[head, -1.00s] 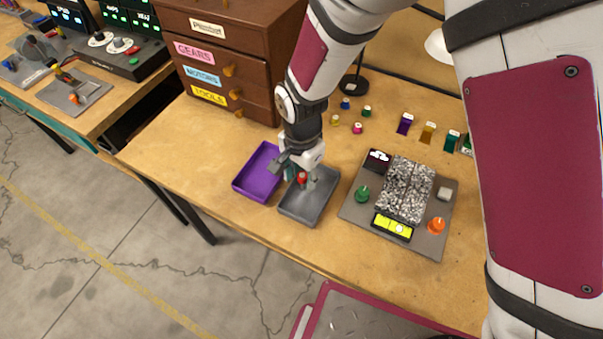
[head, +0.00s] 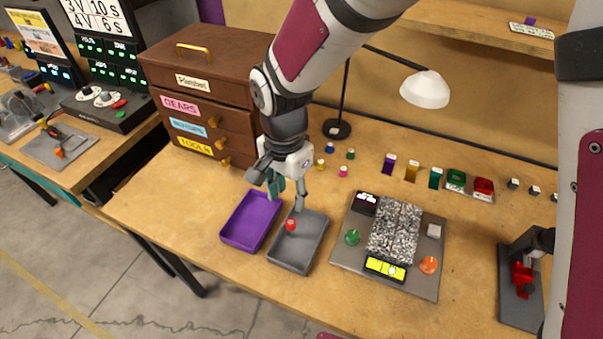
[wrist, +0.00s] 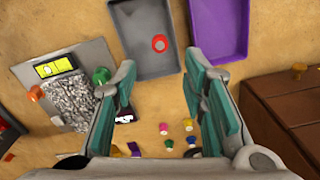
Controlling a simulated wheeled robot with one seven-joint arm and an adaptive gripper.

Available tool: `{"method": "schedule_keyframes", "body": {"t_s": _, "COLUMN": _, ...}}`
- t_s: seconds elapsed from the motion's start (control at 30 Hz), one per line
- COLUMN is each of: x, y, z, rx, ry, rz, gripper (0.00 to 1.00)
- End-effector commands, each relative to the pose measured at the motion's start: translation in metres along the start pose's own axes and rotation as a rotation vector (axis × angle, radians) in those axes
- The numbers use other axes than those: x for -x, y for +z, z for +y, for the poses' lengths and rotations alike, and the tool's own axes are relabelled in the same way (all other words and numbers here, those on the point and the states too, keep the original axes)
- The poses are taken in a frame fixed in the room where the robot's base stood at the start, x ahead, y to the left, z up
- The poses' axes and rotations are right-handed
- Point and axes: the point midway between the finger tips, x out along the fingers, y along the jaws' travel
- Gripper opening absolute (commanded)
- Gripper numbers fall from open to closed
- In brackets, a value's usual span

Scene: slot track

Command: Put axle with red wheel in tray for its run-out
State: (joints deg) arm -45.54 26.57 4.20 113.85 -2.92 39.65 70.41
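The axle with the red wheel (head: 290,225) is in the grey tray (head: 284,262), near its left side. It also shows in the wrist view (wrist: 159,44) as a red ring on the tray floor; most of the axle cannot be made out. My gripper (head: 287,203) is above the trays, apart from the red wheel. In the wrist view my gripper (wrist: 158,85) has its two teal-padded fingers spread wide, with nothing between them.
A purple tray (head: 239,241) stands left of the grey one. A plate with knobs and a speckled track (head: 395,232) lies to the right. A brown drawer cabinet (head: 195,105) and a lamp (head: 425,90) stand behind. Several small coloured parts lie at the back.

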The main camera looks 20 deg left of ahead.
Motion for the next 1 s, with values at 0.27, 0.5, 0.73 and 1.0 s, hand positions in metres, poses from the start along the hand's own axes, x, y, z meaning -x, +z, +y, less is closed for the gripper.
{"method": "schedule_keyframes", "body": {"t_s": 0.27, "x": 0.008, "y": 0.000, "z": 0.000, "rx": 0.000, "ry": 0.000, "rz": 0.000, "gripper": 0.39}}
{"method": "schedule_keyframes", "body": {"t_s": 0.5, "x": 0.026, "y": -0.015, "z": 0.014, "rx": 0.009, "ry": -0.018, "rz": 0.013, "gripper": 0.39}}
{"method": "schedule_keyframes", "body": {"t_s": 0.73, "x": 0.103, "y": -0.064, "z": 0.090, "rx": 0.072, "ry": -0.082, "rz": 0.086, "gripper": 0.39}}
{"method": "schedule_keyframes", "body": {"t_s": 1.0, "x": 0.174, "y": -0.082, "z": 0.208, "rx": 0.163, "ry": -0.120, "rz": 0.208, "gripper": 0.39}}
